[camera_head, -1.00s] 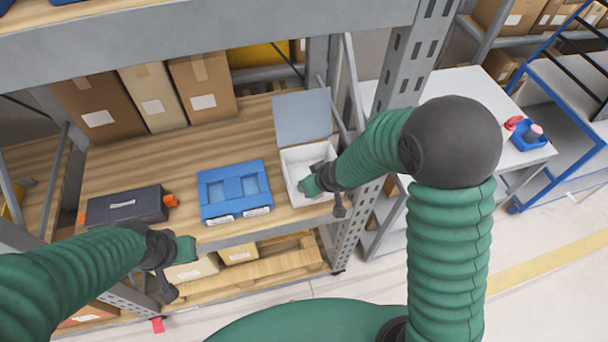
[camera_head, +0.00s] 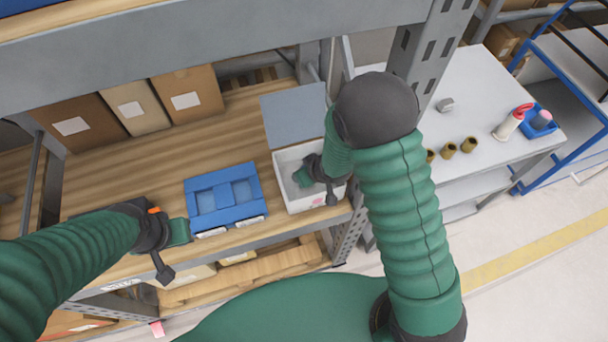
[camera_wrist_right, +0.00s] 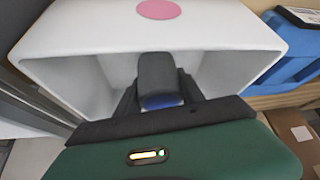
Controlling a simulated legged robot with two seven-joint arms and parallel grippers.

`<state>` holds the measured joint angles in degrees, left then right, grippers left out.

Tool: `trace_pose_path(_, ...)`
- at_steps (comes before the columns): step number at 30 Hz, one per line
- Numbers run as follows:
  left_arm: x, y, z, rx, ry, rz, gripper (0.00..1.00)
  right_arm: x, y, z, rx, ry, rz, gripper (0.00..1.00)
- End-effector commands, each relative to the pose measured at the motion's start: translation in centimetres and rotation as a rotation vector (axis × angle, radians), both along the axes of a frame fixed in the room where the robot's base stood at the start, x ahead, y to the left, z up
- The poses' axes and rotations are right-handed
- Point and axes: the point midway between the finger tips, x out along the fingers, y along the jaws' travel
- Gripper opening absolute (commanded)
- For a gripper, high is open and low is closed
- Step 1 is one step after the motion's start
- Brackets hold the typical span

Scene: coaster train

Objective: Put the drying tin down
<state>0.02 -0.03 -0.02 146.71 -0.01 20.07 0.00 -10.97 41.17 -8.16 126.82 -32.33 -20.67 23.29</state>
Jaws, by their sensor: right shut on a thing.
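A white open box (camera_head: 290,158) with a raised grey lid (camera_head: 292,113) stands at the right end of the wooden shelf. My right gripper (camera_head: 303,177) reaches down inside it. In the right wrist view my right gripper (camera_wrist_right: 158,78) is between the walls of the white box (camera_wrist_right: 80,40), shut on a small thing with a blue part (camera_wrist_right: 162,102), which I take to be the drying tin. Most of it is hidden by the fingers, and I cannot tell whether it touches the box floor. My left gripper (camera_head: 178,234) hangs at the shelf's front edge, its fingers unclear.
A blue case (camera_head: 223,196) lies left of the white box. Cardboard boxes (camera_head: 187,100) stand at the back. A grey table (camera_head: 478,110) on the right holds brass cylinders (camera_head: 469,144), a red-and-white bottle (camera_head: 510,122) and a blue tray (camera_head: 546,130). A metal post (camera_head: 415,70) rises beside the box.

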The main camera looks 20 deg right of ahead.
Motion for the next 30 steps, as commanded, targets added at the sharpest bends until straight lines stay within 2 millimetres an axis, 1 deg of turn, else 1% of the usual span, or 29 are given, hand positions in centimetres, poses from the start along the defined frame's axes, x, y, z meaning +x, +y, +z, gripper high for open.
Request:
trace_pose_path(1,0.0,0.0,-0.1,0.000,0.000,-0.001,0.00,0.0,0.0,-0.9,-0.002,0.002,0.000,0.01)
trace_pose_path(3,0.0,0.0,-0.1,0.000,0.000,-0.001,0.00,0.1,0.1,-1.3,-0.002,-0.001,0.000,0.01)
trace_pose_path(8,0.0,0.0,-0.1,0.000,0.000,-0.001,0.00,0.0,0.3,-1.2,-0.005,-0.001,0.001,0.01)
trace_pose_path(9,0.0,0.0,-0.1,0.000,-0.001,-0.001,0.00,0.0,0.4,-1.2,-0.006,-0.001,0.000,0.48)
trace_pose_path(13,0.0,0.0,-0.1,0.000,0.000,-0.001,0.00,0.0,0.5,-1.2,-0.006,-0.001,0.000,0.65)
trace_pose_path(14,0.0,0.0,-0.1,0.000,0.000,-0.001,0.00,0.0,0.4,-1.2,-0.006,-0.001,0.000,0.67)
trace_pose_path(20,0.0,0.0,-0.1,0.000,0.000,0.000,0.00,0.0,0.3,-1.2,-0.004,-0.001,0.000,0.67)
trace_pose_path(23,0.0,0.0,0.0,0.000,0.000,0.000,0.00,-0.1,0.1,-0.9,-0.002,-0.002,-0.002,0.67)
trace_pose_path(26,0.0,0.0,0.1,0.000,0.000,-0.001,0.00,-0.7,-0.1,0.5,-0.001,-0.005,-0.002,0.67)
trace_pose_path(30,0.0,0.0,0.4,0.000,0.000,-0.001,0.00,-2.4,-0.5,3.7,-0.001,-0.007,-0.004,0.67)
